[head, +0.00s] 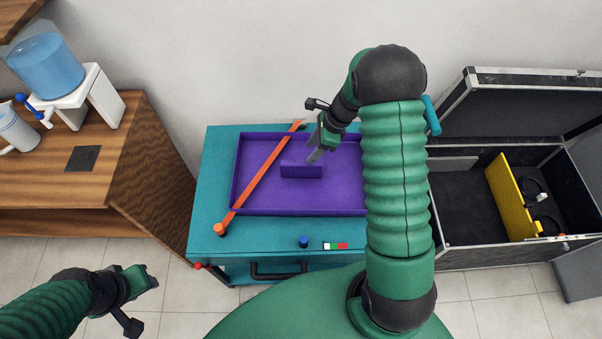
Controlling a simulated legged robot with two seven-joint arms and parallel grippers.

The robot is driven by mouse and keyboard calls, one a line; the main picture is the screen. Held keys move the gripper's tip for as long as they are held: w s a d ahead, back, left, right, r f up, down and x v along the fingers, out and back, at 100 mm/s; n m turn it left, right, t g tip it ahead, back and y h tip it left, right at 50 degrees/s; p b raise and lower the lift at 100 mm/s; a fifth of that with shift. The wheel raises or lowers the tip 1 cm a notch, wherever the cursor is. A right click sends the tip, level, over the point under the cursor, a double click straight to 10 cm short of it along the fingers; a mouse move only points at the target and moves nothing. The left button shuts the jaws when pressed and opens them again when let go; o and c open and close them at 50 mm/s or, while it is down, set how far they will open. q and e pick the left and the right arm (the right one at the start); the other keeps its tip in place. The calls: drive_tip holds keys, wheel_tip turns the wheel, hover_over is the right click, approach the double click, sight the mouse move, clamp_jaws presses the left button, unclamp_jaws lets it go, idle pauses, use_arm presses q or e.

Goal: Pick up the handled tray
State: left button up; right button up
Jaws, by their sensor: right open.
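The purple tray (258,204) lies flat on a teal table (207,190). A short upright purple piece (301,171), apparently its handle, stands near its middle. An orange bar (262,175) lies slantwise across the tray's left part. My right gripper (314,156) is open and empty just above the upright piece, at its upper right; I cannot tell if they touch. My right arm hides the tray's right end. My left gripper (152,279) is empty over the floor at lower left, away from the table; its jaw opening is unclear.
A blue cap (303,241) and a small white, green and red block (335,246) sit on the table's front edge. An open black case (458,205) with a yellow panel (511,197) stands at right. A wooden counter (130,140) with a water dispenser (48,70) stands at left.

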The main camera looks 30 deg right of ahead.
sight(304, 160)
drive_tip(key=x, duration=0.8)
drive_tip(key=shift+w+d+f, duration=0.1)
drive_tip(key=shift+w+d, duration=0.2)
drive_tip(key=shift+f, duration=0.35)
drive_tip(key=x, duration=0.2)
drive_tip(key=s+x, duration=0.1)
drive_tip(key=x, duration=0.1)
drive_tip(key=shift+w+a, duration=0.1)
drive_tip(key=shift+w+a+f, duration=0.15)
drive_tip(key=shift+a+f, duration=0.05)
drive_tip(key=shift+f, duration=0.15)
drive_tip(key=shift+d, duration=0.15)
clamp_jaws()
